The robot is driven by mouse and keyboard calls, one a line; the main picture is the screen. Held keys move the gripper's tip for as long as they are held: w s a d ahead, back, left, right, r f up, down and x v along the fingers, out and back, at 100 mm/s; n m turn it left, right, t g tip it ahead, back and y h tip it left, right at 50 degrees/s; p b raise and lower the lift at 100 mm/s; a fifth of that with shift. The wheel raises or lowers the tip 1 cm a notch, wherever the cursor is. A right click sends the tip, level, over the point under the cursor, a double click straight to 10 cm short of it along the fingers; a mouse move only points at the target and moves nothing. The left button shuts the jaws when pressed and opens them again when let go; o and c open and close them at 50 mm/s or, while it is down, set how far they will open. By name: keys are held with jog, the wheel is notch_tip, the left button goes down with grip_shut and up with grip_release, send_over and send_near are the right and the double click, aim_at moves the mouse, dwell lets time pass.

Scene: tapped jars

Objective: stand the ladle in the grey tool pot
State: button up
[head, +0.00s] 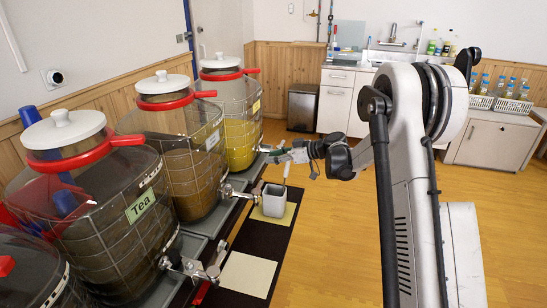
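The grey tool pot (274,200) stands upright on a yellow mat, beside the row of tapped jars. My gripper (284,156) is above the pot and slightly to its right, close to the taps. A thin pale shaft (287,171), which looks like the ladle, runs down from just below my gripper toward the pot's right rim. The ladle's ends are too small to make out. I cannot tell whether its lower end is inside the pot or behind its rim. The fingers are too small and cluttered to show whether they are closed on the shaft.
Large lidded jars, one labelled Tea (125,190), line the left, their metal taps (190,268) jutting toward the pot. A dark runner (236,237) with a cream mat (248,274) lies in front. A bin (302,107) and sink cabinet stand behind. Wooden floor is open around my arm.

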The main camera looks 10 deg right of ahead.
jog(key=v, duration=1.2)
jog(key=shift+r, duration=0.1)
dwell(0.7)
jog(key=s+a+r+m+g+h, duration=0.1)
jog(key=s+a+r+m+h, duration=0.3)
jog(key=s, duration=0.5)
jog(key=s+a+r+m+g+h, duration=0.1)
jog(key=s+a+r+m, duration=0.1)
jog(key=s+a+r, duration=0.55)
jog(key=s+d+f+m+h, duration=0.1)
jog(key=s+f+m+h, duration=0.1)
jog(key=s, duration=1)
jog(key=s+d+f+m+t+h+p, duration=0.1)
jog(key=s+f+m+h, duration=0.1)
jog(key=s, duration=1.1)
jog(key=shift+s+d+m+h, duration=0.25)
jog(key=shift+d+m+h, duration=0.2)
jog(key=shift+h, duration=0.75)
jog(key=shift+a, duration=0.1)
